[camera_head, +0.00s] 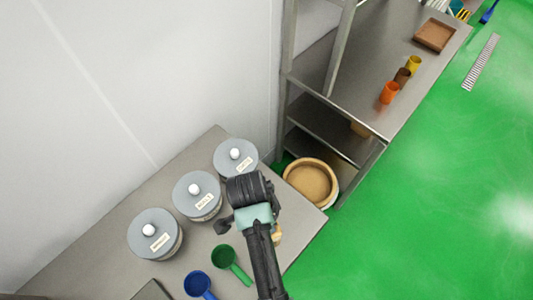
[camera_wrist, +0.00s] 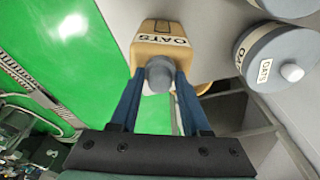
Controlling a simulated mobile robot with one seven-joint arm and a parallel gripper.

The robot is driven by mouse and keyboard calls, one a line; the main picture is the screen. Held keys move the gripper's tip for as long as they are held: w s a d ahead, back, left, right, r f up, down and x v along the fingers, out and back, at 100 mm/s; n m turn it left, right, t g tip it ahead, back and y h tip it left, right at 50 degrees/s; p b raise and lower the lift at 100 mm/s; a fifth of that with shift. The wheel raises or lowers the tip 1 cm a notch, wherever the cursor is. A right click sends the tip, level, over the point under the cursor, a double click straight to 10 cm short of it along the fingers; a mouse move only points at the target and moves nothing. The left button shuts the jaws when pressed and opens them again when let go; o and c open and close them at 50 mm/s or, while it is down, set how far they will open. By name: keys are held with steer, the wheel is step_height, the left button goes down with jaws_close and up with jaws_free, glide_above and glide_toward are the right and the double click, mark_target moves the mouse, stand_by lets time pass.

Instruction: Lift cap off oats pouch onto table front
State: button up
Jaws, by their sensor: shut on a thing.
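The oats pouch (camera_wrist: 160,42) is tan with a white OATS label and shows at the top middle of the wrist view. Its round grey cap (camera_wrist: 159,72) sits between the blue fingers of my gripper (camera_wrist: 160,80), which is shut on it. The cap lines up with the pouch's top end; I cannot tell whether the two touch. In the head view my arm hides the cap and most of the pouch, with only a tan bit (camera_head: 278,234) showing beside it. The steel table (camera_head: 100,245) lies below.
Grey-lidded canisters (camera_head: 155,234) stand in a row along the wall. A green scoop (camera_head: 228,259) and a blue scoop (camera_head: 198,284) lie on the table left of my arm. A tan round tub (camera_head: 311,181) stands on the floor beyond, beside a steel shelf (camera_head: 350,65) with cups.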

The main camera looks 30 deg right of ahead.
jaws_close()
steer(key=shift+r, duration=0.1)
